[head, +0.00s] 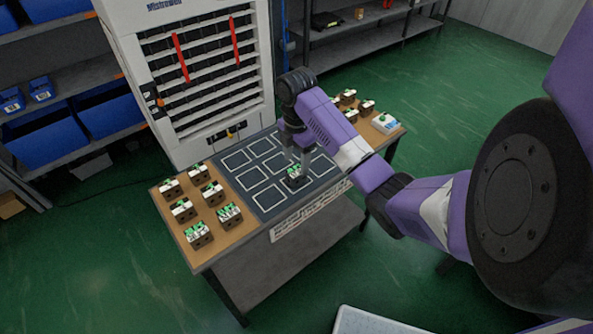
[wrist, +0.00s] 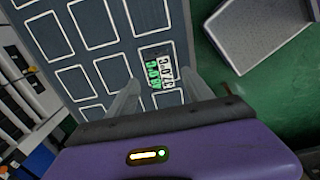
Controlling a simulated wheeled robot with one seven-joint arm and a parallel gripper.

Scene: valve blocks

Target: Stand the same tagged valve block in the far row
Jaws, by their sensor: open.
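The valve block (head: 294,182), dark with a green and white top, stands on the dark mat (head: 258,209), at about the middle outlined square of the row nearest the label strip. In the wrist view its top (wrist: 158,68) shows green and white parts with dark marks that I cannot read. My gripper (head: 298,160) is open just above the block, pointing down. In the wrist view its fingers (wrist: 157,88) lie on either side of the block, with gaps visible. The far-row squares (head: 236,160) of the mat look empty, though my arm covers the far right part.
Several similar blocks (head: 183,210) stand on the wooden left end of the table. More blocks (head: 367,107) and a white and blue item (head: 385,123) are on the right end. A tall white cabinet (head: 190,60) stands right behind the table.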

